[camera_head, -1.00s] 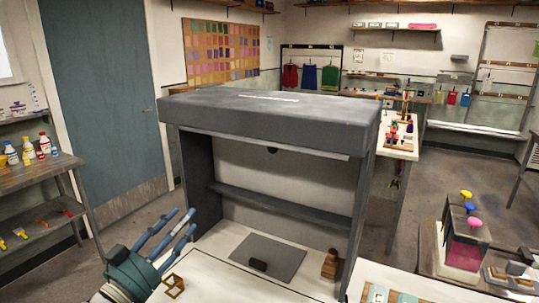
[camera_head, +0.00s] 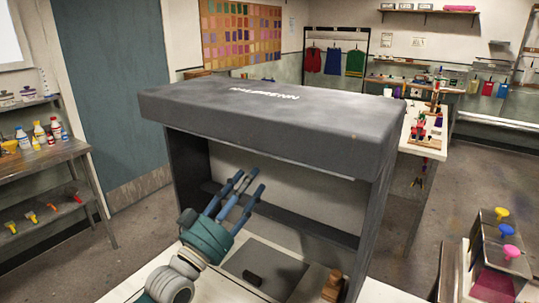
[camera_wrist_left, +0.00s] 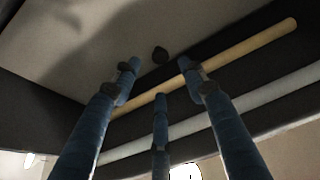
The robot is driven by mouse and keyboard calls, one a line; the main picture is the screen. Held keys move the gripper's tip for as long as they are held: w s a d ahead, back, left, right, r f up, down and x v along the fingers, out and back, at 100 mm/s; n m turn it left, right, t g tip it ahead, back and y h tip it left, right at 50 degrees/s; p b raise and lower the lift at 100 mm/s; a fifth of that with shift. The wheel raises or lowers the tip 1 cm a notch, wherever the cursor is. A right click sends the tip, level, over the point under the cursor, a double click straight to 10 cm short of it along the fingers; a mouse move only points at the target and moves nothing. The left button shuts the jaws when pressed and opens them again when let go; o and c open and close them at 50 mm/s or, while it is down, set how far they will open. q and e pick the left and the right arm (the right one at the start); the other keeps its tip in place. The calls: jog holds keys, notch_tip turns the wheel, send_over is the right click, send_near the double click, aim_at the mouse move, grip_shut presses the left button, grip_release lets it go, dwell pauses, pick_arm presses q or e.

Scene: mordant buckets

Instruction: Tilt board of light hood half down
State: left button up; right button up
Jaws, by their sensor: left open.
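The light hood (camera_head: 265,118) is a large dark grey box with an open front, standing on a white table. A dark bar (camera_head: 300,222) crosses the back of the hood. My left gripper (camera_head: 243,186) is open and empty, its three blue fingers reaching up into the hood opening above the panel.
A yellowish tube (camera_wrist_left: 230,62) and a pale one cross the hood in the left wrist view. A brown wooden object (camera_head: 332,285) stands at the hood's right front. Shelves with bottles (camera_head: 40,133) are at left; a dye stand (camera_head: 497,240) is at right.

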pick_arm(q)
jog(key=p+x, duration=0.2)
jog(key=x, duration=0.6)
jog(key=shift+w+r, duration=0.15)
grip_shut()
pick_arm(e)
jog(key=s+r, duration=0.2)
jog(key=shift+a+r, duration=0.35)
jog(key=shift+a, duration=0.05)
